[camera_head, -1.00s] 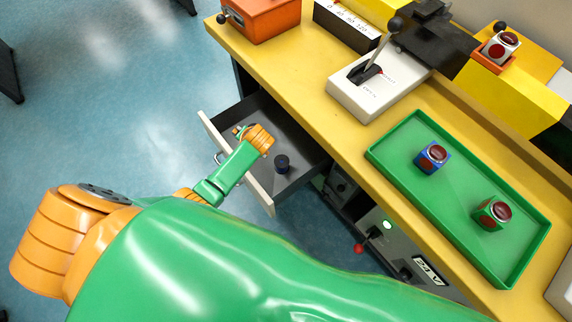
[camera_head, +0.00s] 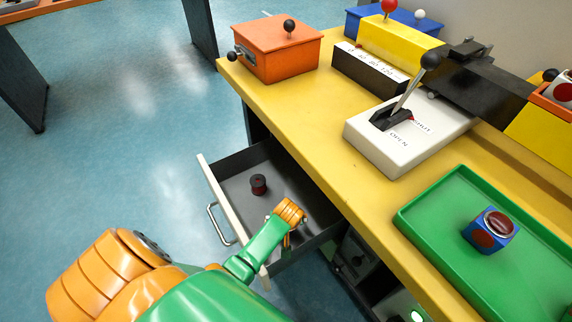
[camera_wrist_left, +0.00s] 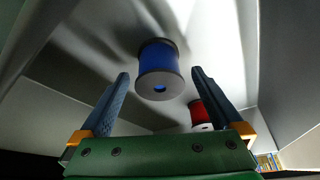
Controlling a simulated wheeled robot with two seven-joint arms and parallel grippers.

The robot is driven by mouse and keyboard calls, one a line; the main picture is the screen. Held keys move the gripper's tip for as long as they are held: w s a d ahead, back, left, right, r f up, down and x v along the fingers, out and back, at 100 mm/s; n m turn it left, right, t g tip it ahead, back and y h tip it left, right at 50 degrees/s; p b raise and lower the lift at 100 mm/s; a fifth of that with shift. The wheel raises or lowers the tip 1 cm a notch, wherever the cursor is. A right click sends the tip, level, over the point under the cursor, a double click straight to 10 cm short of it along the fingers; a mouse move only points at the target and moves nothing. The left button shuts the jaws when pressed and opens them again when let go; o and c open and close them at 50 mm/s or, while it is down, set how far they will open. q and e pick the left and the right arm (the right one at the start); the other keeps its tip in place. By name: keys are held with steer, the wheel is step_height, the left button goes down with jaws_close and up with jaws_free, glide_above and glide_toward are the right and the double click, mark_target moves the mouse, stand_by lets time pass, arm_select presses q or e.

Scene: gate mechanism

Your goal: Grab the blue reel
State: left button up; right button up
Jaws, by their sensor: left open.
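The blue reel (camera_wrist_left: 157,58) has a blue wound middle and grey end discs. It shows in the left wrist view, in line with the gap between the fingers and just beyond their tips. My left gripper (camera_wrist_left: 160,80) is open and empty. In the head view my left gripper (camera_head: 289,240) reaches into the open drawer (camera_head: 228,205), and the arm and gripper hide the blue reel there. A red reel (camera_wrist_left: 200,113) shows beside the right finger in the wrist view and lies apart in the drawer in the head view (camera_head: 258,184). My right gripper is out of view.
The drawer's walls enclose the gripper, and the yellow bench (camera_head: 290,125) overhangs its right side. On the bench are a white lever box (camera_head: 415,140), a green tray (camera_head: 425,215) with a blue cube (camera_head: 490,230), and an orange box (camera_head: 277,50).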

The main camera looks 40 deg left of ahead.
arm_select(q)
jaws_close()
